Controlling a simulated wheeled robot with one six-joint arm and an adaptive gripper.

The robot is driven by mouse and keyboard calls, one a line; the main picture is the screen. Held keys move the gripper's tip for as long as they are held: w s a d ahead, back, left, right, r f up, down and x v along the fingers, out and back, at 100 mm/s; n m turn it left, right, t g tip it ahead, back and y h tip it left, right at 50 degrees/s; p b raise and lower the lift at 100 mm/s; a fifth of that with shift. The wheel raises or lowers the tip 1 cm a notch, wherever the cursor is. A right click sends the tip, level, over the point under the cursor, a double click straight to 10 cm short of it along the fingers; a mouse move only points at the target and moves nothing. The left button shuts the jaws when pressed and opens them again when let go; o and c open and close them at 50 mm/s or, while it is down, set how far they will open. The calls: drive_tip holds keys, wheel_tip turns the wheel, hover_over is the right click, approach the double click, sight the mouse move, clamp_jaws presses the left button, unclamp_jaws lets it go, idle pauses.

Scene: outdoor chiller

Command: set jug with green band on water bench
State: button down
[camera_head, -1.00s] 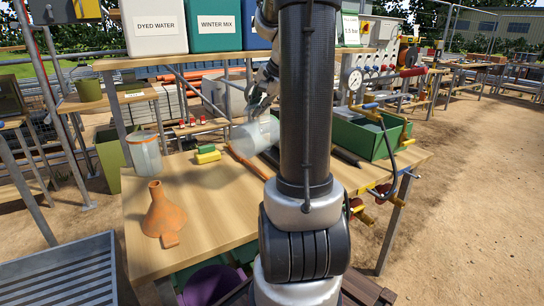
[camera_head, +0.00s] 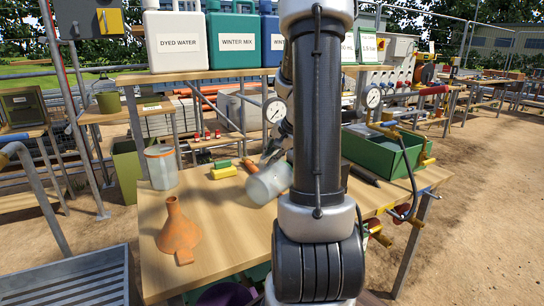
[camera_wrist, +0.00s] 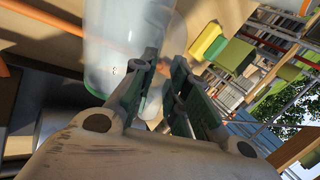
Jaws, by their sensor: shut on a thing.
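A clear, pale jug (camera_head: 268,184) is held tilted above the wooden bench (camera_head: 215,245), left of my arm. Another clear jug with an orange band (camera_head: 161,167) stands upright at the bench's back left.
An orange funnel (camera_head: 178,230) stands on the bench's left. A green tray (camera_head: 385,150) stands at the back right. Labelled containers (camera_head: 175,42) line the shelf above. The bench's front middle is clear.

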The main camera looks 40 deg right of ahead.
drive_tip(key=shift+f, duration=0.1)
drive_tip(key=c, duration=1.4)
unclamp_jaws()
